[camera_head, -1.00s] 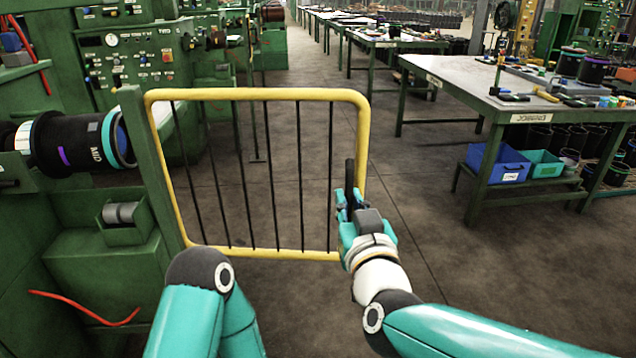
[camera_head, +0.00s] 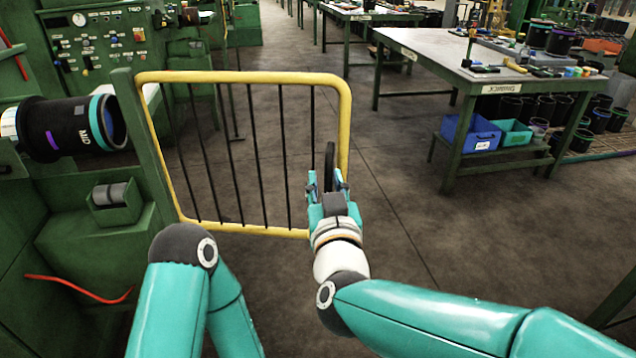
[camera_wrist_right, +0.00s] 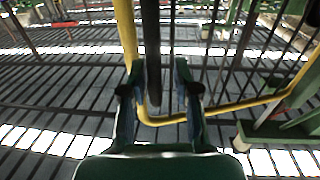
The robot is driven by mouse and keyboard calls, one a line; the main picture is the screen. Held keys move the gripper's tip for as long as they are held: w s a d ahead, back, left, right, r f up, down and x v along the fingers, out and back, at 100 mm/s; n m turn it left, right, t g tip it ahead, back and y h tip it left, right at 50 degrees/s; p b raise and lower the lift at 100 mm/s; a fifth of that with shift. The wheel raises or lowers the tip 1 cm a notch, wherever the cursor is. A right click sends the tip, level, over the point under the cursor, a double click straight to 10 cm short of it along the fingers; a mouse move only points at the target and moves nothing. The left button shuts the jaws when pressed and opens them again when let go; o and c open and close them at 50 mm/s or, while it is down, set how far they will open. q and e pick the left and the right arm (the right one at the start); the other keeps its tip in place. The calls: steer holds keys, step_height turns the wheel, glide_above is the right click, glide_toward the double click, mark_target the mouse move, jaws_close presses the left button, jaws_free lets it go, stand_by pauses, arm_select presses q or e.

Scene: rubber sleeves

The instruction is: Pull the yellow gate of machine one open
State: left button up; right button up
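The yellow gate (camera_head: 240,77) has black bars and stands beside a green post (camera_head: 140,140) of the machine at the left. A dark upright handle (camera_head: 329,160) is at its right side. My right gripper (camera_head: 326,180) is at that handle. In the right wrist view, its two fingers (camera_wrist_right: 159,75) stand apart on either side of the dark handle (camera_wrist_right: 151,30), with a gap visible on the right. The gate's yellow frame (camera_wrist_right: 128,30) runs just left of the handle there. My left arm shows at the lower left, but its gripper is not in view.
A red hose (camera_head: 80,290) hangs below. A green worktable (camera_head: 430,70) with blue and teal bins underneath stands at the right. The floor between gate and table is clear.

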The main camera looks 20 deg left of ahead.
stand_by(0.3)
steer(key=v, duration=0.7)
steer(key=shift+s+d+f, duration=0.1)
steer(key=shift+s+d, duration=0.05)
